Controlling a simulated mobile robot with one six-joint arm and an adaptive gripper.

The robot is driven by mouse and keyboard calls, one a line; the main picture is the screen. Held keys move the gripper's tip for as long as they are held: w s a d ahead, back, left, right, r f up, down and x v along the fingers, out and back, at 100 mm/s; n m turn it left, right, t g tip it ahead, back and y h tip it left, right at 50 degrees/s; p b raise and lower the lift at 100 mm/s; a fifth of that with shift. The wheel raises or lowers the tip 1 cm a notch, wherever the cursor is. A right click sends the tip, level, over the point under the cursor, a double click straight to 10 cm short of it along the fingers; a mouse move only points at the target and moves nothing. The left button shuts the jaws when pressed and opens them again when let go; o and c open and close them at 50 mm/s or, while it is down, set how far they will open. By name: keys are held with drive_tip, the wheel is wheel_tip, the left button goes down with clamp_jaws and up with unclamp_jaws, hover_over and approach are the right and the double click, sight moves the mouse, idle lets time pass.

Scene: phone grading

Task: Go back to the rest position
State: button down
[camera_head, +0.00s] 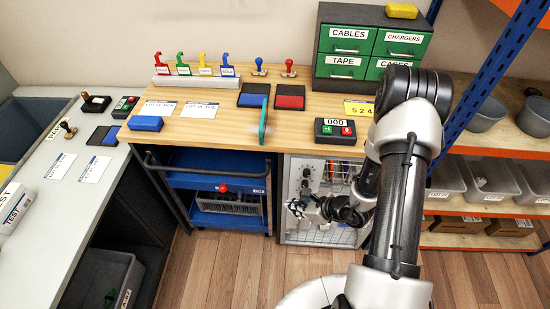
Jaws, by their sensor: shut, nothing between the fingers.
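My arm comes up from the bottom right, bends at a black elbow in front of the green drawers, and reaches back down. A teal phone-like slab (263,121) is on the table (205,135) near the front edge, seen almost edge-on, apart from my gripper.
A blue cart (212,160) with a red knob stands under the table, left of my gripper. Shelves with a blue post (492,75) stand right. Open floor lies in front.

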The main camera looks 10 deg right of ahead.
drive_tip(key=shift+a+r, duration=0.1)
drive_tip(key=s+a+r+n+g+y, duration=0.1)
drive_tip(key=a+r+n, duration=0.35)
drive_tip(key=r, duration=0.35)
drive_tip(key=s+a+r+n+g+y, duration=0.1)
drive_tip(key=a+r+n, duration=0.2)
drive_tip(key=r+n, duration=0.3)
drive_tip(key=s+a+r+n+g+y, duration=0.1)
drive_tip(key=a+r+n, duration=0.2)
drive_tip(key=r, duration=0.6)
drive_tip(key=s+d+r+n+h, duration=0.4)
drive_tip(key=s+r+n, duration=0.3)
drive_tip(key=s, duration=0.1)
drive_tip(key=s+d+r+n+t+h, duration=0.1)
drive_tip(key=s+d+r+n+h, duration=0.2)
drive_tip(key=s+r+n+h, duration=0.2)
drive_tip(key=s+r+n, duration=0.2)
drive_tip(key=s, duration=0.1)
drive_tip(key=shift+d+r, duration=0.2)
drive_tip(key=shift+d, duration=0.15)
